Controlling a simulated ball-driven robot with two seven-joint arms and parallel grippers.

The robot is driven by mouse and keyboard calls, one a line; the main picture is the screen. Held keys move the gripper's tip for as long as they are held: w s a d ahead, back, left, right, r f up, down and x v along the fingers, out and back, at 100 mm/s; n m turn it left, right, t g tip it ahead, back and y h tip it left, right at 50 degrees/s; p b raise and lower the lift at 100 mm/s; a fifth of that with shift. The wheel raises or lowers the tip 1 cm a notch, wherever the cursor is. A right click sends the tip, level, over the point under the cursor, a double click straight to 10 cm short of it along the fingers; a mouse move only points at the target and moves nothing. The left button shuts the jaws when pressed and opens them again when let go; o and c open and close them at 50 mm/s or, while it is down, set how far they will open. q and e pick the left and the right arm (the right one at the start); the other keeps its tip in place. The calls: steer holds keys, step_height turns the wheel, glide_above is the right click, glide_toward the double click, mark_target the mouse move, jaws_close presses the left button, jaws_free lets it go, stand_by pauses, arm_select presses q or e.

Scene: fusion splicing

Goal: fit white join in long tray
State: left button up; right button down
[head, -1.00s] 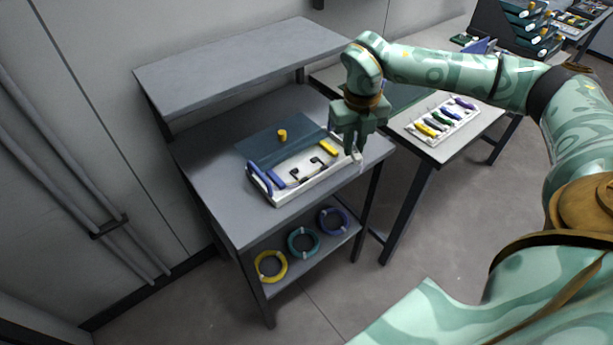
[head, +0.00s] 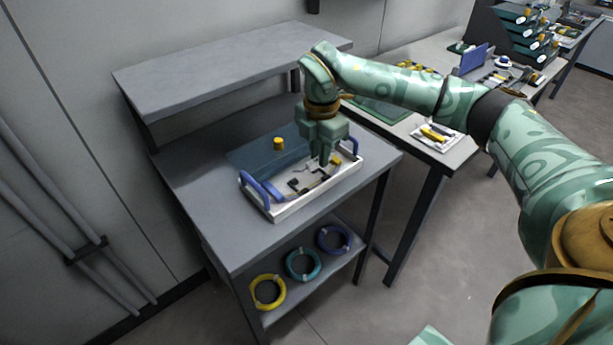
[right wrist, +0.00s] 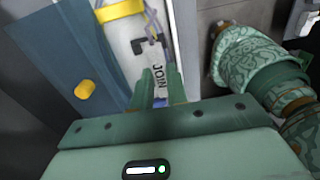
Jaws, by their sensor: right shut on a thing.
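My right gripper (head: 324,162) points down over the right half of the long white tray (head: 283,212), which has blue handles and lies on the grey bench. The gripper is shut on the white join, which is small and mostly hidden by the fingers. In the right wrist view the fingertips (right wrist: 161,78) are close together above the tray's pale floor (right wrist: 124,52). I cannot tell whether the join touches the tray floor. My left gripper is out of view.
A yellow knob (head: 279,143) stands on the blue-grey panel (head: 250,155) behind the tray. A raised shelf (head: 230,70) overhangs the bench's back. Yellow, teal and blue coils (head: 302,264) lie on the shelf below. A white rack (head: 437,138) is on the right table.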

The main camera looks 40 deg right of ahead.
mark_target(310, 181)
steer(key=shift+w+a+f+b, duration=0.2)
steer(key=shift+w+a+f, duration=0.15)
steer(key=shift+f, duration=0.2)
steer(key=shift+w+a+f+b, duration=0.2)
steer(key=shift+a+f, duration=0.15)
steer(key=shift+f, duration=0.2)
step_height(310, 181, down, 4)
steer(key=shift+w+a+r+b, duration=0.1)
steer(key=shift+a+b, duration=0.05)
steer(key=shift+b, duration=0.9)
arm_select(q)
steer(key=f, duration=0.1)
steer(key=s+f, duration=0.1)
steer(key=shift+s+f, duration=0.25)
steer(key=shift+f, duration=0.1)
arm_select(e)
steer(key=shift+r, duration=0.25)
steer(key=shift+f, duration=0.1)
steer(key=c, duration=1.4)
jaws_free()
